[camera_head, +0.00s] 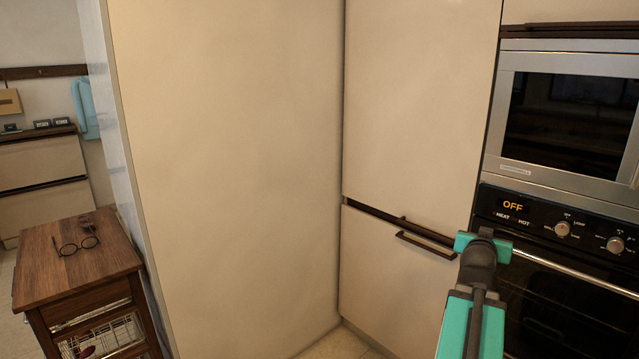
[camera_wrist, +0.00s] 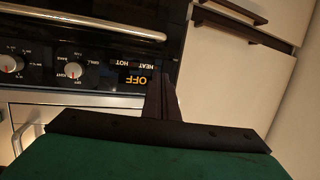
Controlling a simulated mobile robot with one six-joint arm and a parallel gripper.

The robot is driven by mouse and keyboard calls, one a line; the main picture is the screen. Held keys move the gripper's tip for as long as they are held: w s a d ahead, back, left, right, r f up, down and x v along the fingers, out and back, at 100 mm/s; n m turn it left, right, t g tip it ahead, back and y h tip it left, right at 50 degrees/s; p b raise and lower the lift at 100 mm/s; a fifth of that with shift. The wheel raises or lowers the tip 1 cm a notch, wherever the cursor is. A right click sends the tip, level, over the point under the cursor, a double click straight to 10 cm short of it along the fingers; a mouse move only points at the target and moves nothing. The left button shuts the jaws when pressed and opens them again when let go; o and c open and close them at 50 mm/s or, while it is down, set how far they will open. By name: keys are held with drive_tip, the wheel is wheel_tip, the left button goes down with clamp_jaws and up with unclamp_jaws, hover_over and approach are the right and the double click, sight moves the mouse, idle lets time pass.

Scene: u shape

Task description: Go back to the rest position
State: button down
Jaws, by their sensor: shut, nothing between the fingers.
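My gripper shows in the wrist view (camera_wrist: 163,84) with its dark fingers together and nothing between them. Behind the fingers, in that view, is the oven's control panel (camera_wrist: 85,70) with its orange OFF display, seen upside down. In the head view my teal and black arm reaches up from the lower right, in front of the edge between the cabinet and the oven (camera_head: 560,290). The fingertips cannot be made out there.
A tall cream cabinet (camera_head: 420,110) with dark handles stands left of the oven and microwave (camera_head: 570,115). A large cream panel (camera_head: 230,180) fills the middle. A wooden cart (camera_head: 60,275) with glasses (camera_head: 77,246) on top stands at the left.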

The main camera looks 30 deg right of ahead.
drive_tip(key=w+a+f+n+t+y, duration=0.1)
drive_tip(key=w+a+f+n+y, duration=0.15)
drive_tip(key=w+a+f, duration=0.75)
drive_tip(key=w+a+f+n+y, duration=0.1)
drive_tip(key=w+a+f+y, duration=0.2)
drive_tip(key=w+a+f, duration=0.75)
drive_tip(key=a+f+n+g+y+p, duration=0.15)
drive_tip(key=a+f+n+y, duration=0.3)
drive_tip(key=a+f, duration=1.55)
drive_tip(key=s+a+f+n+g+y, duration=0.1)
drive_tip(key=s+a+f+g, duration=0.2)
drive_tip(key=s+a+f, duration=0.55)
drive_tip(key=s+a+f+n+g+y, duration=0.15)
drive_tip(key=s+a+f, duration=0.35)
drive_tip(key=a+f, duration=0.5)
drive_tip(key=s+a+f+n+g, duration=0.1)
drive_tip(key=s+a+f+g, duration=0.1)
drive_tip(key=s, duration=0.8)
drive_tip(key=s+a+f+n+g+y, duration=0.1)
drive_tip(key=s+a+f+g, duration=0.2)
drive_tip(key=s, duration=0.7)
drive_tip(key=shift+a+g, duration=0.45)
drive_tip(key=shift+g, duration=0.75)
